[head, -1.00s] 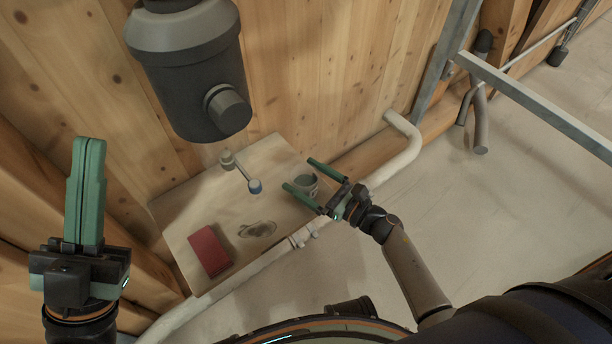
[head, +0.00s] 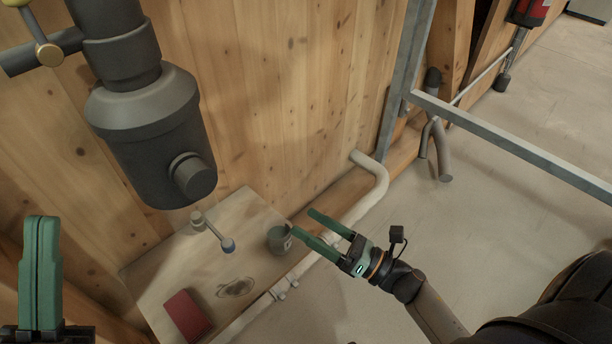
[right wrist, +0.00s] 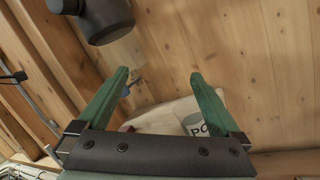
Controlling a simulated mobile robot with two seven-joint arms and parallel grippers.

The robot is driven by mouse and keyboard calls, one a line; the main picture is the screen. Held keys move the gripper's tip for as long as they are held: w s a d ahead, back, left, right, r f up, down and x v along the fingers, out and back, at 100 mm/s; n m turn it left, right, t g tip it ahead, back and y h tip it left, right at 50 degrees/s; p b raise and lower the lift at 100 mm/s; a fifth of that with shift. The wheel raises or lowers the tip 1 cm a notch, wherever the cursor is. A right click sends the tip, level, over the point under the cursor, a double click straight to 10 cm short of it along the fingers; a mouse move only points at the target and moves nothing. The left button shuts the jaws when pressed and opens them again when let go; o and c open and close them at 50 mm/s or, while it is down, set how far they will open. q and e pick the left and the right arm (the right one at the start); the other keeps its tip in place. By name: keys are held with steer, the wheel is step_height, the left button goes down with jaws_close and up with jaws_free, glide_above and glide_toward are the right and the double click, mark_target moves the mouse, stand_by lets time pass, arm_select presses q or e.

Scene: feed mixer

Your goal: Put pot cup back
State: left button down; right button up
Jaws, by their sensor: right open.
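The pot cup (head: 279,241) is a grey-green cup standing upright at the right end of a wooden shelf. In the right wrist view it shows a pale side with dark letters "PO" (right wrist: 193,124), partly hidden by one finger. My right gripper (head: 303,222) is open and empty, its fingertips just right of and above the cup. It also shows open in the right wrist view (right wrist: 160,73), with the cup low near the right finger. Whether that finger touches the cup I cannot tell. My left gripper (head: 41,220) is at the lower left, away from the shelf, its fingers together and empty.
On the shelf (head: 160,272) are a red book-like block (head: 187,315), a blue-ended tool (head: 212,230) and a dark ring stain (head: 236,287). A grey machine cylinder (head: 155,130) hangs above. A white pipe (head: 355,208) runs along the shelf's front. Open floor lies right.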

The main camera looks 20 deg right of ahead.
steer(key=s+a+r+m+t+y, duration=0.1)
steer(key=s+a+r+m, duration=0.1)
steer(key=r+m, duration=0.6)
steer(key=s+a+r+m+t+y, duration=0.1)
steer(key=s+a+r+m+t, duration=0.1)
steer(key=r+m, duration=0.6)
steer(key=s+a+r+m+t+y, duration=0.1)
steer(key=s+r+m, duration=0.3)
steer(key=r+m, duration=0.4)
step_height(320, 180, up, 4)
steer(key=shift+s+a+f+m+t+y, duration=0.15)
steer(key=shift+a+m+t+y, duration=0.15)
steer(key=shift+a+t, duration=0.25)
